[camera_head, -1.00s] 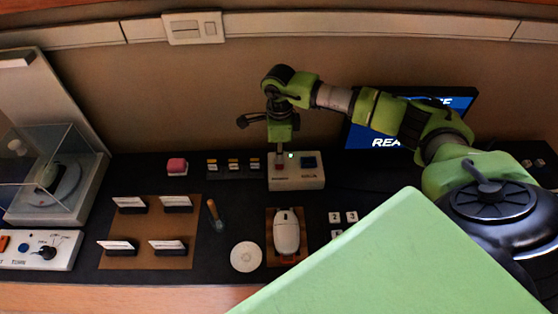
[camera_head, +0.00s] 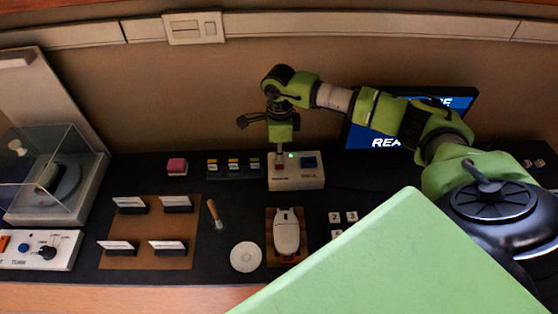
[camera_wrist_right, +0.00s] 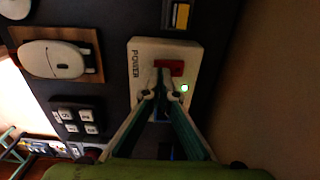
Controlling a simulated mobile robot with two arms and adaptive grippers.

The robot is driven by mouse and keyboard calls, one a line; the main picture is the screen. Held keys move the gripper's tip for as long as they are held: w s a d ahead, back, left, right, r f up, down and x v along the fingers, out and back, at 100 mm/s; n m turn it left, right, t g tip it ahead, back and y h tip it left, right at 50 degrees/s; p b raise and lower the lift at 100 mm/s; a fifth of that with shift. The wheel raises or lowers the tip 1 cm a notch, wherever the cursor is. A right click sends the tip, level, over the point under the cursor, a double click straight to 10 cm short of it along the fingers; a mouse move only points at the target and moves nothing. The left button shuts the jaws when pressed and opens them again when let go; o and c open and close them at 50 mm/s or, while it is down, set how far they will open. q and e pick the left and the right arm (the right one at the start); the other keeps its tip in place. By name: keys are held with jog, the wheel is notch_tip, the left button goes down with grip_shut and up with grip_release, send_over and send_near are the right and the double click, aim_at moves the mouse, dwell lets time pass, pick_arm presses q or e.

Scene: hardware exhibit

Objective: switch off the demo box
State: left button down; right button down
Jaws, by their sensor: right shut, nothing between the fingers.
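The demo box is a white box (camera_head: 296,183) at the back middle of the black counter. It has a red switch (camera_head: 279,167), a blue button (camera_head: 309,162) and a small lit green light (camera_head: 291,155). My right gripper (camera_head: 280,150) points down over the red switch, shut and empty. In the right wrist view the box (camera_wrist_right: 143,88) bears the word POWER. There the closed fingertips (camera_wrist_right: 161,70) lie over or against the red switch (camera_wrist_right: 177,68); contact is unclear. The green light (camera_wrist_right: 184,88) shows beside the fingers. The blue button is mostly hidden there. My left gripper is out of view.
A lit screen (camera_head: 390,143) stands behind my right arm. A clear case (camera_head: 40,170) stands left.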

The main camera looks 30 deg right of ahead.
aim_at(279, 166)
jog(key=shift+f+b, duration=0.95)
jog(key=shift+f, duration=0.15)
dwell(0.4)
jog(key=shift+r, duration=0.1)
jog(key=shift+r+p, duration=2.05)
jog(key=shift+r, duration=1.4)
